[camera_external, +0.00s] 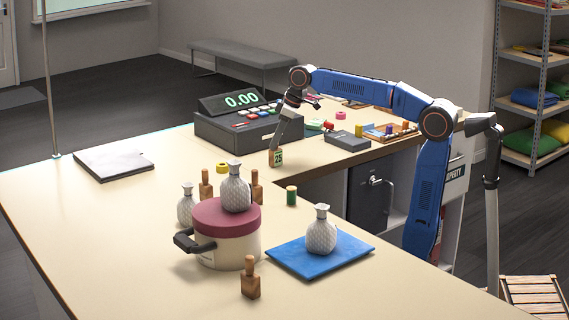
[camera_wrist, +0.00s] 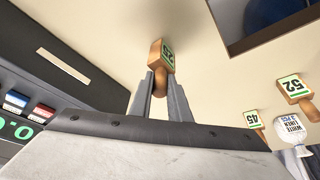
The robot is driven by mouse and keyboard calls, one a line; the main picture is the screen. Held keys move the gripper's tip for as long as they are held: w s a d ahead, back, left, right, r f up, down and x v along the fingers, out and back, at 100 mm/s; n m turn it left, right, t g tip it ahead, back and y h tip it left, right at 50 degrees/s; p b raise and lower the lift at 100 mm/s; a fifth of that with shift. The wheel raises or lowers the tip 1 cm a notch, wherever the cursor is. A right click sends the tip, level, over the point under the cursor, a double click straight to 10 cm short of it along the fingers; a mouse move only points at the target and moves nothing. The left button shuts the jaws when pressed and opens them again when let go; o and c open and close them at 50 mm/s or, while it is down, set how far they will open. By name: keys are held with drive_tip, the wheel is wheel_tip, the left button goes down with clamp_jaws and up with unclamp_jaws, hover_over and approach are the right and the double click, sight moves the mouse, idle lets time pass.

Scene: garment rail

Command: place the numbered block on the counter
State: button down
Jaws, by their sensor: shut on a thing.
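The numbered block (camera_external: 276,159) is a small wooden block with a green label and a knob handle. Its number looks like 25 but is small. My gripper (camera_external: 278,147) is shut on its handle from above, in front of the cash register. In the wrist view the block (camera_wrist: 158,54) sticks out beyond the fingertips (camera_wrist: 161,84), with its handle between them. The block is at or just above the beige counter (camera_external: 120,215); I cannot tell whether it touches.
The cash register (camera_external: 245,118) stands close behind my gripper. The left counter is mostly clear.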

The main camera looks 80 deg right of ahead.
drive_tip(key=shift+f, duration=0.15)
drive_tip(key=c, duration=1.7)
unclamp_jaws()
drive_tip(key=shift+o, duration=0.2)
drive_tip(key=v, duration=1.2)
drive_tip(key=s+a+f, duration=0.4)
drive_tip(key=s+f, duration=0.4)
drive_tip(key=f, duration=0.4)
drive_tip(key=s+a+f, duration=0.5)
drive_tip(key=s+f, duration=0.2)
drive_tip(key=f, duration=0.5)
drive_tip(key=s+a+f, duration=0.5)
drive_tip(key=s+f, duration=0.3)
drive_tip(key=f, duration=0.4)
drive_tip(key=shift+s+f, duration=0.35)
drive_tip(key=shift+f, duration=0.05)
